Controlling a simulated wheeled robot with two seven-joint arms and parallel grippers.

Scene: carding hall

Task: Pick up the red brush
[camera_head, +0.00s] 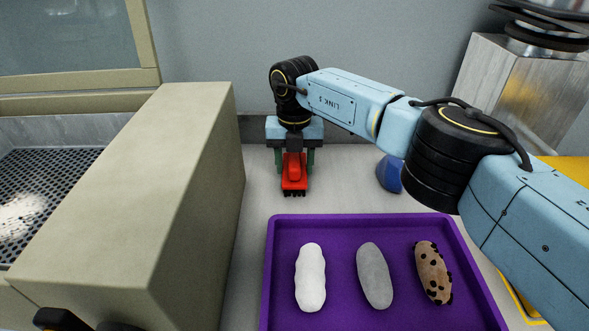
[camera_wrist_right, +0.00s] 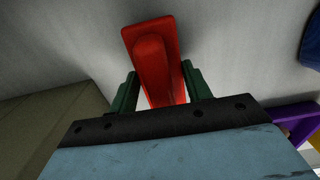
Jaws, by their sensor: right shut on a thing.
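The red brush (camera_head: 294,175) is at the back of the light grey worktop, behind the purple tray, with dark bristles at its lower front edge. My right gripper (camera_head: 295,164) points down over it, with a green finger on each side of the brush. In the right wrist view, the red brush (camera_wrist_right: 157,65) lies between the green fingers of the right gripper (camera_wrist_right: 160,88), which is shut on it. I cannot tell whether the brush touches the worktop. My left gripper is not in view.
A purple tray (camera_head: 272,262) in front holds a white roll (camera_head: 310,277), a grey roll (camera_head: 375,275) and a brown speckled roll (camera_head: 433,272). A blue object (camera_head: 389,174) stands behind it, partly hidden by my arm. A beige machine housing (camera_head: 190,190) stands close on the left.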

